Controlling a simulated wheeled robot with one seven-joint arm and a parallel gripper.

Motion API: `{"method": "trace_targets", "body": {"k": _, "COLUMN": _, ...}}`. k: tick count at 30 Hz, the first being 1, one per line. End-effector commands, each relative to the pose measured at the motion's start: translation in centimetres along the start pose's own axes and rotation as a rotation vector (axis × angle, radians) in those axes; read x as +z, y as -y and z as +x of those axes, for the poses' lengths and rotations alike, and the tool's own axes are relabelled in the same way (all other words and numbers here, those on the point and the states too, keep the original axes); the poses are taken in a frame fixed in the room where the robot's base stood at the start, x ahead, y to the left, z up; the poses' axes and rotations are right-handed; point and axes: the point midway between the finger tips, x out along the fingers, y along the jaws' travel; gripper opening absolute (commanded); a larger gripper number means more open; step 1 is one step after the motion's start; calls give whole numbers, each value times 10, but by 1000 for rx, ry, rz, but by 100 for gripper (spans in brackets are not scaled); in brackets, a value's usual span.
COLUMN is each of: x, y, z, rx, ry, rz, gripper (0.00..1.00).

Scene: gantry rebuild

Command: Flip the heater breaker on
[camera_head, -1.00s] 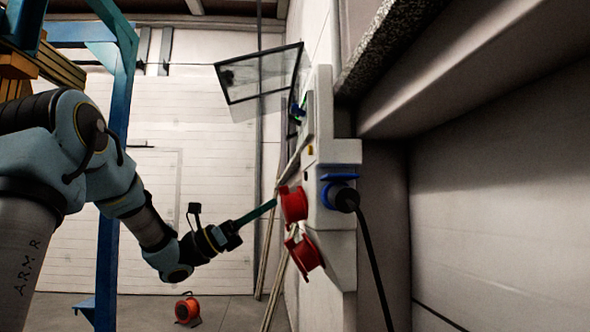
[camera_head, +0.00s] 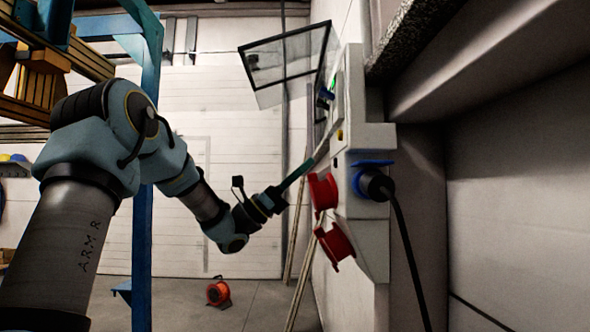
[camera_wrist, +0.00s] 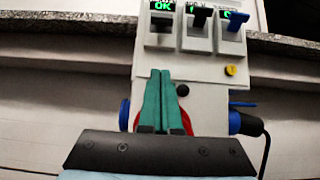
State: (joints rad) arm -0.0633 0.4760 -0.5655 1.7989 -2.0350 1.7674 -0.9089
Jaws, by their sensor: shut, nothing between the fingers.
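The breaker box is a pale wall panel (camera_head: 352,135), seen nearly edge-on in the head view. Its upper part fills the wrist view (camera_wrist: 205,72). Three breakers sit in a row there: left (camera_wrist: 160,22), middle (camera_wrist: 198,25) and right (camera_wrist: 234,30), with dark or blue levers and lit green displays. The left display reads "OK"; the other labels are cut off or blurred, so I cannot tell which is the heater's. My gripper (camera_head: 312,161) is shut and empty, its green fingers (camera_wrist: 160,72) together, pointing at the panel below the breakers. Contact is unclear.
Red sockets (camera_head: 322,191) and a blue socket with a black plug (camera_head: 376,184) stick out low on the panel. A tilted clear cover (camera_head: 290,55) stands open above. A stone-edged ledge (camera_head: 425,45) overhangs at right. An orange cable reel (camera_head: 218,292) lies on the floor.

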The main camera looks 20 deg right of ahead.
Motion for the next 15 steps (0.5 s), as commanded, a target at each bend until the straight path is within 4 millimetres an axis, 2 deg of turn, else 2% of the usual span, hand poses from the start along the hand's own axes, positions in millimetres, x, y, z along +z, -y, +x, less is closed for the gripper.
{"method": "trace_targets", "body": {"k": 1, "x": 2, "y": 1, "z": 15, "rx": -3, "ry": 0, "rz": -1, "gripper": 0}}
{"method": "trace_targets", "body": {"k": 7, "x": 2, "y": 1, "z": 55, "rx": -3, "ry": 0, "rz": -1, "gripper": 0}}
{"method": "trace_targets", "body": {"k": 12, "x": 26, "y": 0, "z": 61, "rx": 1, "ry": -1, "rz": 2, "gripper": 0}}
{"method": "trace_targets", "body": {"k": 15, "x": 34, "y": 0, "z": 62, "rx": 2, "ry": -2, "rz": 1, "gripper": 0}}
